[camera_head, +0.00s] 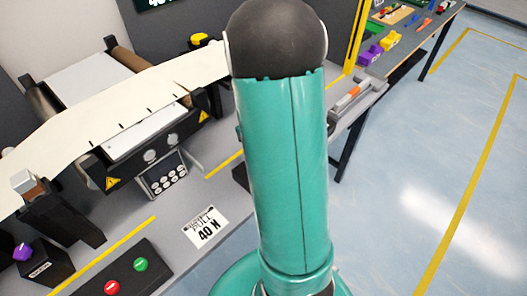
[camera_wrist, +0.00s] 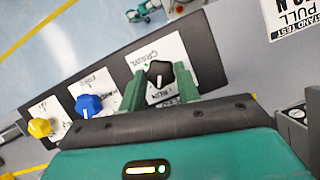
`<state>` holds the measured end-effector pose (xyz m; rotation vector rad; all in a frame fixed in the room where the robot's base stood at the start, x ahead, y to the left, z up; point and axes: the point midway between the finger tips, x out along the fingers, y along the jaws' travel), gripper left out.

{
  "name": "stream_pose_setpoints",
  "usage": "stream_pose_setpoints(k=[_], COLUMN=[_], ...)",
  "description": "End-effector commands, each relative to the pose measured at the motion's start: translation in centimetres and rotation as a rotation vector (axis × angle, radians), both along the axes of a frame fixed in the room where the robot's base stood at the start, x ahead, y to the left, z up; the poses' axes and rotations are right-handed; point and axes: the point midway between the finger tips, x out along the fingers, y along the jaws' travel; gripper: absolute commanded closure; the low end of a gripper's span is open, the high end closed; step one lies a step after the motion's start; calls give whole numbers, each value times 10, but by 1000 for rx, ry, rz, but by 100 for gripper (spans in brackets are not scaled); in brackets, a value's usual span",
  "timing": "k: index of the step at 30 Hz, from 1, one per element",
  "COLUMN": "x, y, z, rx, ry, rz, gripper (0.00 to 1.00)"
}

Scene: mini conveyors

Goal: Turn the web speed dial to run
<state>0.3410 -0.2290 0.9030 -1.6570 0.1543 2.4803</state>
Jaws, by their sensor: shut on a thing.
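In the wrist view a dark panel (camera_wrist: 105,62) carries a row of three dials on white cards. The black dial (camera_wrist: 158,70) is at the right end; the card behind it (camera_wrist: 172,46) has a word that looks like CRAWL, and its lower print is partly covered. My gripper (camera_wrist: 160,86) has its two green fingers on either side of the black dial and is shut on it. A light pointer mark shows on the dial; its exact setting is hard to read. In the head view my arm hides the gripper and this panel.
A blue dial (camera_wrist: 88,106) and a yellow dial (camera_wrist: 40,127) sit left of the black one. In the head view a web machine (camera_head: 130,130), green button (camera_head: 140,264), red button (camera_head: 112,287) and 40 N card (camera_head: 206,228) lie left of my arm. Open floor (camera_head: 430,190) is right.

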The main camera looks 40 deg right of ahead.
Motion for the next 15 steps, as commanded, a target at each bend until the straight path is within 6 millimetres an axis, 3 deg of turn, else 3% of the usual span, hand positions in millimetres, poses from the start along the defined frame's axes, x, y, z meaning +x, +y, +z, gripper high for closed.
stream_pose_setpoints(k=[12, 13, 15], x=[1, 1, 1], y=[0, 0, 0], z=[0, 0, 0], rx=[-2, -1, -1], ry=[-2, -2, -2], rz=[6, 6, 6], gripper=[90, 62, 48])
